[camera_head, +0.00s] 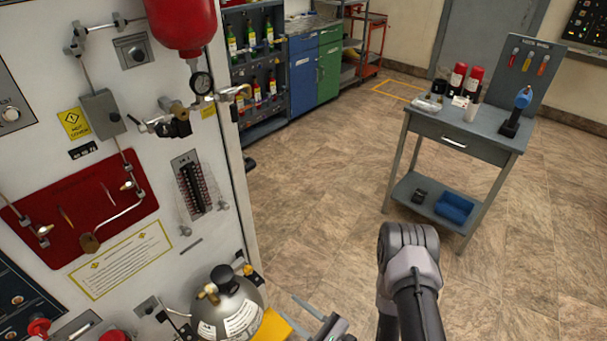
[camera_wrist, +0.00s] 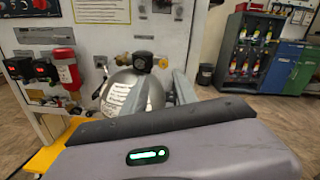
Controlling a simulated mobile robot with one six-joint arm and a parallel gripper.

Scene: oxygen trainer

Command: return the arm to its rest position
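My arm comes up from the bottom of the head view, with its dark and grey elbow right of centre. My gripper (camera_head: 289,308) points left toward the white trainer panel (camera_head: 215,130), close to the grey oxygen cylinder (camera_head: 228,305). In the wrist view my gripper (camera_wrist: 145,88) has its two grey fingers spread apart, and I see nothing held. The cylinder (camera_wrist: 148,92), with its black knob and brass valve, shows behind and between the fingers. I cannot tell how far the fingertips are from it.
A grey work table (camera_head: 465,145) with bottles and a blue-headed tool stands at the right. A bottle rack (camera_head: 256,60) and blue and green cabinets (camera_head: 303,75) stand at the back. Yellow base parts (camera_head: 272,328) lie beside the cylinder. The tiled floor (camera_head: 320,170) between is clear.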

